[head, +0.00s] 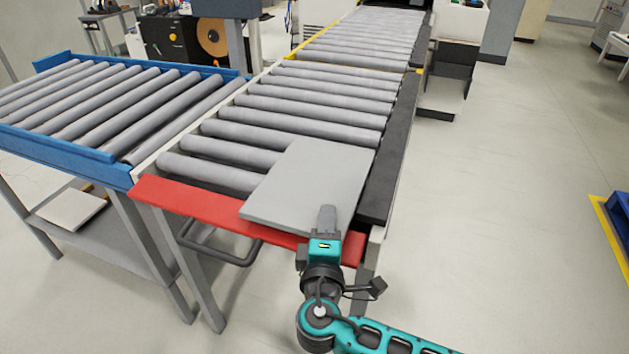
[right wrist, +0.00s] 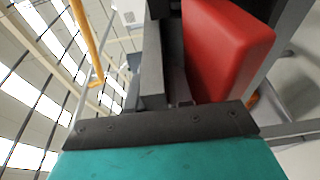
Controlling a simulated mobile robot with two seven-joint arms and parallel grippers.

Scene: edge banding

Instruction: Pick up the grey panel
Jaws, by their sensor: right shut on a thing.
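The grey panel (head: 310,184) is a flat square board lying on the near end of the roller conveyor. Its near edge reaches over the red end bar (head: 245,220). My right gripper (head: 327,219) comes in from the front and is shut on the panel's near right part. One finger shows on top of the panel; the other is hidden below it. In the right wrist view the fingers (right wrist: 163,75) stand close beside the red bar (right wrist: 228,45), and the panel is hard to make out there. My left gripper is not in view.
Grey rollers (head: 315,105) run back from the panel. A black side rail (head: 390,175) lies along its right side. A blue-framed roller table (head: 75,145) joins on the left. The floor (head: 500,220) on the right is clear up to a blue pallet (head: 620,215).

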